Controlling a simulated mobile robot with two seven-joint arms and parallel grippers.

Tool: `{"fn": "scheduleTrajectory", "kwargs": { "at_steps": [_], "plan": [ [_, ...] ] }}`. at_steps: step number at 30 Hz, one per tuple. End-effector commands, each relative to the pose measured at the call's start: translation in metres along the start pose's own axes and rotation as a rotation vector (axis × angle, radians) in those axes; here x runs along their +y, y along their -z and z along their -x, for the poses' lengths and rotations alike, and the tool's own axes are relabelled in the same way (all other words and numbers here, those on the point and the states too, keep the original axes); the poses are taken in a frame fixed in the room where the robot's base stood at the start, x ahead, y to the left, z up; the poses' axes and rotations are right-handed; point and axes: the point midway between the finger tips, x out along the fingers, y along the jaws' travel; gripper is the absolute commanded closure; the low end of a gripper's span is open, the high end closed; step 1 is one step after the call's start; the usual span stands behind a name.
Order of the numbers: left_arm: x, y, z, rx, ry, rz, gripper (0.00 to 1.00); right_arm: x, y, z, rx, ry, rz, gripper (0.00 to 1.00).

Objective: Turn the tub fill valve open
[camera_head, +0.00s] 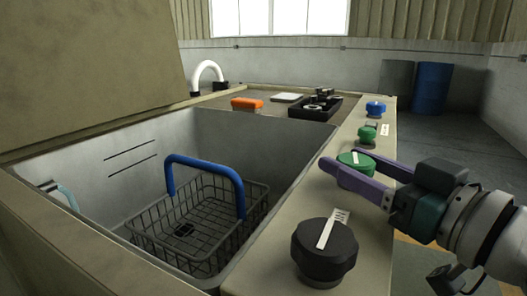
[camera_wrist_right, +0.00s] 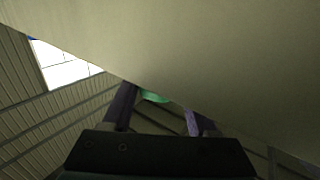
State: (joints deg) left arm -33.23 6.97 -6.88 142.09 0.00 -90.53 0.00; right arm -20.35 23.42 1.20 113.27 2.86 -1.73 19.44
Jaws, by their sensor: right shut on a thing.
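A green round knob (camera_head: 352,160) with a white stripe stands on the tub's right ledge. My right gripper (camera_head: 345,157) comes in from the right with its two purple fingers on either side of this knob, shut on it. In the right wrist view a green piece of the knob (camera_wrist_right: 153,97) shows between the fingers. A large black knob (camera_head: 324,248) with a white stripe is nearer on the same ledge. A smaller green knob (camera_head: 367,133) and a blue knob (camera_head: 376,108) are farther along. I cannot read which label names the tub fill valve. My left gripper is not in view.
The open tub (camera_head: 110,165) holds a wire basket (camera_head: 205,215) with a blue handle (camera_head: 205,162). An orange item (camera_head: 247,104) and a black tray (camera_head: 300,112) lie on the back deck. Blue and grey drums (camera_head: 431,88) stand behind.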

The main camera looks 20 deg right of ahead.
Motion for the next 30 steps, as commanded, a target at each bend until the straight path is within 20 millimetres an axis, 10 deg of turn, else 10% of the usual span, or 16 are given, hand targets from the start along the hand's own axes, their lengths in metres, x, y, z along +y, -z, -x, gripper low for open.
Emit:
{"fn": "scheduleTrajectory", "kwargs": {
  "at_steps": [11,30],
  "plan": [
    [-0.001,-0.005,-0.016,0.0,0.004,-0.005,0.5,0.002,-0.005,-0.001,-0.003,0.357,0.011,0.96],
    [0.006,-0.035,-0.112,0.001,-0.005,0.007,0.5,0.002,-0.006,-0.003,0.005,0.954,0.006,0.96]
  ]
}}
